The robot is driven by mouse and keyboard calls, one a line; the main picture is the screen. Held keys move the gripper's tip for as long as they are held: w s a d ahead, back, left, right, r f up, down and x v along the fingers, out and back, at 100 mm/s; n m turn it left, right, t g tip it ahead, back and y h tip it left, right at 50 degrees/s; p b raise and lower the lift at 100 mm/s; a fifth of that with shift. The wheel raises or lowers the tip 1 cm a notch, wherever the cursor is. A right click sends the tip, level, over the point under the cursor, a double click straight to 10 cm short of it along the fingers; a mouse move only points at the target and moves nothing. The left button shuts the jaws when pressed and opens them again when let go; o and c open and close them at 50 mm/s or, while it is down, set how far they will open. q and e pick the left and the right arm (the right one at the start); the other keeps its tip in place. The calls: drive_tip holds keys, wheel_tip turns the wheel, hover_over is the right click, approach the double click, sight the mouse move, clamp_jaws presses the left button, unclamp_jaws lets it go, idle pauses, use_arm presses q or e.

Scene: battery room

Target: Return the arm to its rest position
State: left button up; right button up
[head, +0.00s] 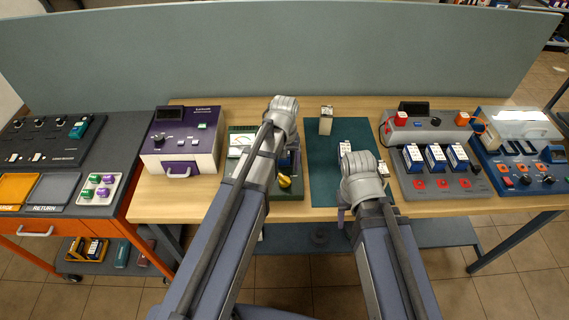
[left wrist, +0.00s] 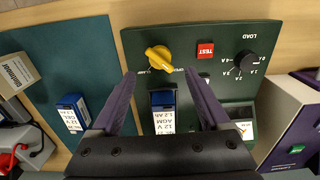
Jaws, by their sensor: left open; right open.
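My left gripper (left wrist: 160,75) is open in the left wrist view, with its purple fingers spread above a green tester (left wrist: 200,40). A blue and white battery (left wrist: 164,120) sits in the tester and shows between the fingers, with a gap on each side. In the head view my left arm reaches over the tester (head: 290,192), and its wrist hides the fingers and part of the tester. The yellow knob (head: 284,182) shows beside it. My right gripper (head: 342,214) is low over the front of the teal mat, mostly hidden by its wrist; a purple finger shows.
On the teal mat (head: 320,165) stand a small beige box (head: 326,120) and a battery (head: 344,150). A grey charger (head: 430,130) with several batteries is at right, near a blue case (head: 520,150). A purple and white device (head: 182,140) stands left, near an orange cart (head: 120,215).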

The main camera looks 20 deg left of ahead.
use_arm(q)
drive_tip(key=shift+r, duration=0.5)
drive_tip(key=shift+f, duration=0.1)
drive_tip(key=s+d+f+m+y+b, duration=0.1)
drive_tip(key=s+d+m, duration=0.6)
drive_tip(key=s+d, duration=0.3)
drive_tip(key=s, duration=0.4)
drive_tip(key=shift+s+d, duration=0.15)
drive_tip(key=shift+s, duration=0.25)
